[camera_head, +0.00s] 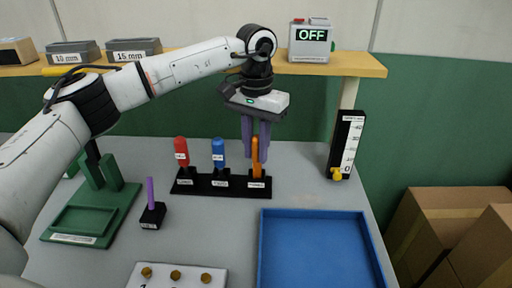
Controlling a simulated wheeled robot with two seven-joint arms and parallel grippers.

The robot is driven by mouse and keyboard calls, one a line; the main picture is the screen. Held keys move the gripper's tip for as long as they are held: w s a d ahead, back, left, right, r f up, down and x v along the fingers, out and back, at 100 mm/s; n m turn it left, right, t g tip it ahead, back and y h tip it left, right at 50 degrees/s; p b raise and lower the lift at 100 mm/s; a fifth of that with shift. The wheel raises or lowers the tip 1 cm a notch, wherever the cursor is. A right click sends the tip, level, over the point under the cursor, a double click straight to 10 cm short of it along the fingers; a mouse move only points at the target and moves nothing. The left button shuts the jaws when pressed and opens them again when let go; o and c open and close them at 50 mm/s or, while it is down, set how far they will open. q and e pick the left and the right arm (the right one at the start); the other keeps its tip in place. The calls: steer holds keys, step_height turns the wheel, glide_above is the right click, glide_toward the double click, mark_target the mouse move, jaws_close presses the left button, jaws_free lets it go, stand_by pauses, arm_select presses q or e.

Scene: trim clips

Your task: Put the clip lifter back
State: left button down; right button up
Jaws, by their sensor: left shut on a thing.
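My left gripper (257,143) points straight down over the right end of a black rack (203,186). Its purple fingers are shut on an orange-handled tool (257,169), which stands upright at the rack's right slot. I cannot tell whether it is fully seated. A red-handled tool (181,153) and a blue-handled tool (218,153) stand upright in the other slots. The labels are too small to read, so I cannot tell which tool is the clip lifter. My right gripper is not in view.
A blue tray (314,213) lies front right, empty where visible. A purple rod on a black block (152,215), a green fixture (84,222) and a white plate with brass knobs (176,275) are nearby. A black gauge (347,143) stands right. A shelf (350,65) holds a box reading OFF (310,42).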

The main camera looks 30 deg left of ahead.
arm_select(q)
steer(key=shift+f, duration=0.1)
steer(key=c, duration=1.5)
jaws_free()
steer(key=shift+c, duration=0.2)
step_height(320, 180, up, 12)
steer(key=shift+r, duration=0.15)
